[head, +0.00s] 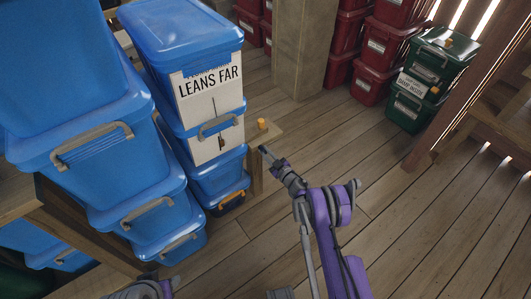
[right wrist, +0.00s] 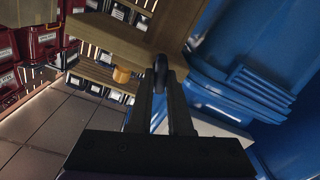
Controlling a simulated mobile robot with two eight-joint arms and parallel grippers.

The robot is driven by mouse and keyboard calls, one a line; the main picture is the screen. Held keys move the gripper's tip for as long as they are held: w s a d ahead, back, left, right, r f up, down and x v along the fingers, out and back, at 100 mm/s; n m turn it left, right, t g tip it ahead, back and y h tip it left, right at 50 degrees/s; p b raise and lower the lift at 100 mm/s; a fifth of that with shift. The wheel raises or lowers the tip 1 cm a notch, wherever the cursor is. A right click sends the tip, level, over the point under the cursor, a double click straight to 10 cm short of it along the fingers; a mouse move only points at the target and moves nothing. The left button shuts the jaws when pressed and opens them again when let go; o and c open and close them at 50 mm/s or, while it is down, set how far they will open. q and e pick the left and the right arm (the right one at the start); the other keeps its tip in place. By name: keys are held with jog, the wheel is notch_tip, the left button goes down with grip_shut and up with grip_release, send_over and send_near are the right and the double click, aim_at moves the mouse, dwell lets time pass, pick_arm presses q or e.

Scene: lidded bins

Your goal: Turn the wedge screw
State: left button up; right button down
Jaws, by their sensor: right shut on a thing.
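My right gripper (head: 265,150) is at the end of the purple arm, by the wooden ledge beside the blue bins. In the right wrist view its fingers (right wrist: 160,72) are shut on a small dark, rounded piece (right wrist: 160,62) at the ledge's edge. This may be the wedge screw, but its shape is mostly hidden by the fingers. A short orange cylinder (head: 262,124) stands at the ledge, just beyond the gripper and apart from it; it also shows in the right wrist view (right wrist: 121,74). Part of my left arm shows at the bottom left; its jaws cannot be made out.
A stack of blue lidded bins (head: 205,85) with a "LEANS FAR" label stands left of the right gripper. More blue bins (head: 75,150) are nearer. Red bins (head: 385,50) and green bins (head: 425,75) stand at the back. The plank floor (head: 420,200) at right is clear.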

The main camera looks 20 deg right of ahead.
dwell(0.4)
jog(key=n+b, duration=0.2)
jog(key=shift+f+n, duration=0.15)
jog(key=shift+n, duration=0.15)
jog(key=n+b, duration=0.2)
jog(key=n, duration=0.1)
jog(key=shift+a+n, duration=0.1)
jog(key=shift+n, duration=0.2)
jog(key=shift+n+b, duration=1.4)
jog(key=shift+n, duration=2.4)
jog(key=c, duration=0.8)
grip_release()
jog(key=shift+c, duration=0.2)
